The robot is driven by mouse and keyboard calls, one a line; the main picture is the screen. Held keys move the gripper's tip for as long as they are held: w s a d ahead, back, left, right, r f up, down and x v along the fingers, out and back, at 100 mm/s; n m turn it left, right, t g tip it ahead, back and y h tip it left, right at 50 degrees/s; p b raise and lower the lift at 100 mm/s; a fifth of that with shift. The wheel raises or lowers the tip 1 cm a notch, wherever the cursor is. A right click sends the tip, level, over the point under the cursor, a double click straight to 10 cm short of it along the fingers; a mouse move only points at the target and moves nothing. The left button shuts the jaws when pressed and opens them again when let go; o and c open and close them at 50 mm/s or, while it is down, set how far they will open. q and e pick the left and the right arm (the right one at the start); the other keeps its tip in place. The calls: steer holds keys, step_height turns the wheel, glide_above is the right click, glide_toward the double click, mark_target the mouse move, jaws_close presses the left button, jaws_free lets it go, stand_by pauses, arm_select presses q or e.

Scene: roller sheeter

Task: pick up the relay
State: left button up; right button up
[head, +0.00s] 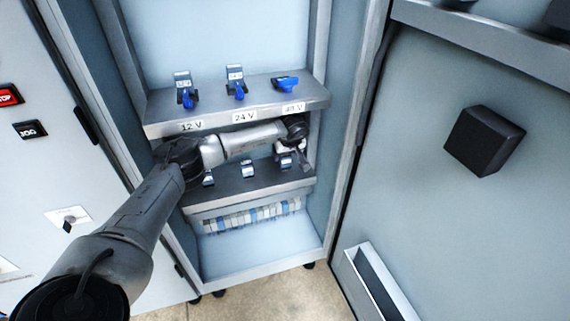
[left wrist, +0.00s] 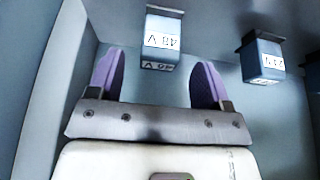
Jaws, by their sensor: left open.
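In the left wrist view a small grey box-shaped relay labelled 48 V (left wrist: 163,28) sits in line with the gap between my left gripper's (left wrist: 157,72) purple fingertips. The fingers are open and apart from its sides; I cannot tell whether it is between the tips or just beyond them. A second relay, labelled 24 V (left wrist: 263,60), stands to its right. In the head view my left gripper (head: 291,155) is at the right end of the cabinet's lower shelf, largely hiding the relay there. Two other relays (head: 248,170) (head: 208,179) stand on that shelf. My right gripper is not in view.
The upper shelf (head: 215,118) carries blue-levered devices above 12 V, 24 V and 48 V labels, close above my left forearm. The cabinet's right side wall (head: 333,150) is near my gripper. A row of blue and white blocks (head: 250,217) hangs below the lower shelf.

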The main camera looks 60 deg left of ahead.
mark_target(286, 156)
arm_select(q)
steer(key=b+x, duration=0.2)
steer(key=x, duration=0.1)
steer(key=shift+a+f, duration=0.1)
steer(key=shift+f, duration=0.25)
steer(key=shift+w+a+f+b, duration=0.1)
steer(key=shift+a+f+b, duration=0.25)
steer(key=shift+f, duration=0.25)
steer(key=shift+c, duration=0.3)
steer(key=shift+c, duration=0.7)
steer(key=c, duration=0.8)
steer(key=shift+r, duration=0.15)
